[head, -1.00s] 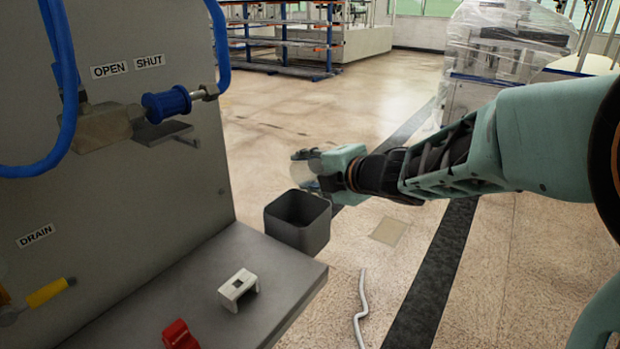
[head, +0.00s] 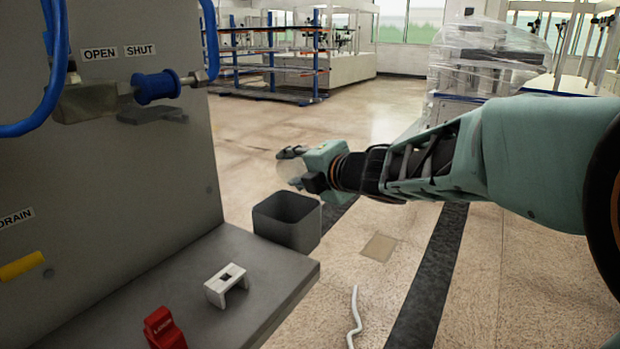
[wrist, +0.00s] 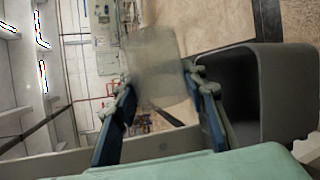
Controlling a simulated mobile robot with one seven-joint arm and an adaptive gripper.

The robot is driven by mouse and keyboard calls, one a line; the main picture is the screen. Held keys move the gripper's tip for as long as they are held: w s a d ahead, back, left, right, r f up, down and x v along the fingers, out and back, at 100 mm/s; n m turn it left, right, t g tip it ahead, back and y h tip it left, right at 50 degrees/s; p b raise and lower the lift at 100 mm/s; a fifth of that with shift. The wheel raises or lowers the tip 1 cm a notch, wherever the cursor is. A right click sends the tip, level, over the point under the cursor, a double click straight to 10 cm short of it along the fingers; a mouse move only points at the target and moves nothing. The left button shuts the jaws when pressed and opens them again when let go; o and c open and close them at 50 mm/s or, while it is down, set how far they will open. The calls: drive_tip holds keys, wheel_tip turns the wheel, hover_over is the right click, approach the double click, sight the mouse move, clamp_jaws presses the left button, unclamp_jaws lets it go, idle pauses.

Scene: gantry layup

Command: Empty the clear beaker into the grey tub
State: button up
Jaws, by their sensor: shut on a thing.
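The clear beaker (head: 291,170) is held in my gripper (head: 294,160), above the far rim of the grey tub in the head view. In the wrist view the beaker (wrist: 155,65) shows as a pale see-through shape between the two fingers of my gripper (wrist: 163,100). I cannot tell its exact tilt or what is in it. The grey tub (head: 298,236) is open-topped and stands upright by the far end of the grey shelf. In the wrist view the tub (wrist: 285,95) is to the right of the beaker, apart from it. The tub's bottom is hidden.
The grey shelf (head: 250,262) carries a white bracket (head: 226,285) and a red lock (head: 163,328). A grey panel (head: 130,180) with a blue hose and blue-handled valve (head: 157,87) rises at left. A white hose piece (head: 354,318) lies on the floor, otherwise clear nearby.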

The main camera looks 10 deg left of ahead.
drive_tip(key=shift+f+n+b, duration=0.1)
drive_tip(key=shift+n+b, duration=0.2)
drive_tip(key=shift+b, duration=0.7)
drive_tip(key=shift+s+r+t+b, duration=0.15)
drive_tip(key=shift+r+t+b, duration=0.05)
drive_tip(key=shift+t+b, duration=0.15)
drive_tip(key=shift+a, duration=0.1)
idle(0.4)
